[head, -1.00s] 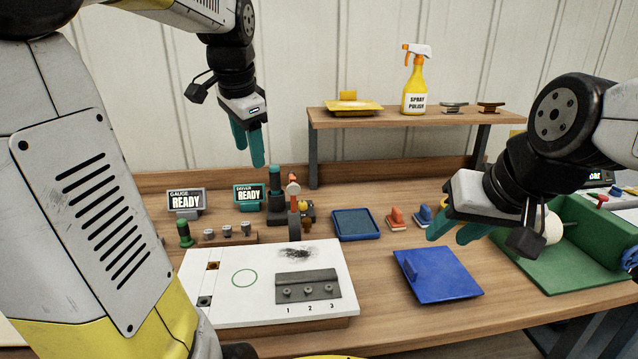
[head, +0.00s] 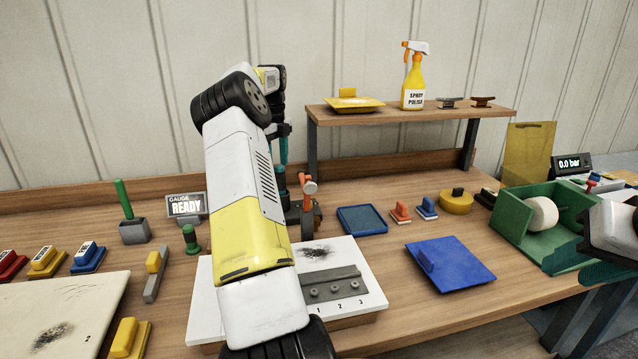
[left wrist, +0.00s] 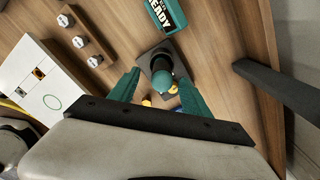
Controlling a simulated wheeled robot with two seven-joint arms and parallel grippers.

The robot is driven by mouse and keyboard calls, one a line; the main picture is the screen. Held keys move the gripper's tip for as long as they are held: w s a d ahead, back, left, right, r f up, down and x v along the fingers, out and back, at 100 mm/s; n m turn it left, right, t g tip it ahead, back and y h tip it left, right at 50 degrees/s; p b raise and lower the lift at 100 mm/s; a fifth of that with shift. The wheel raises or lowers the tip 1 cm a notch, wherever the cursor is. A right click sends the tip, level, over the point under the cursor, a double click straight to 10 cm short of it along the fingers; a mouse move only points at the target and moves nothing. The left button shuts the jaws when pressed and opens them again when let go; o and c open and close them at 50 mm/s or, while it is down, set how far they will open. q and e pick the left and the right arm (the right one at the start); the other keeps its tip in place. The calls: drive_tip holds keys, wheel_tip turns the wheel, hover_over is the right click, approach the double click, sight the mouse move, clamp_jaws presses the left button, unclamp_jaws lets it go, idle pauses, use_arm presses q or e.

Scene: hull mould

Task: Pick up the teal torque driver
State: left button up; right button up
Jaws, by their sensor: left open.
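The teal torque driver (head: 281,180) stands upright in its dark holder, partly hidden behind my left arm in the head view. In the left wrist view the driver (left wrist: 163,82) is seen from above, its round teal top between the two fingers. My left gripper (head: 283,152) is open and points down over the driver, with one teal finger to each side of it in the wrist view (left wrist: 158,86). I cannot tell whether a finger touches it. My right gripper (head: 604,270) is at the right edge, partly cut off, and its opening is unclear.
An orange-topped tool (head: 308,188) stands close to the right of the driver. A shelf (head: 400,114) with a spray bottle (head: 413,85) stands behind on the right. A blue tray (head: 362,219) lies right of the driver.

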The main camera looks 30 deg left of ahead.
sight(280, 180)
use_arm(q)
drive_tip(key=f, duration=0.7)
drive_tip(key=shift+w+d, duration=0.25)
drive_tip(key=shift+d, duration=0.05)
drive_tip(key=shift+r, duration=0.1)
clamp_jaws()
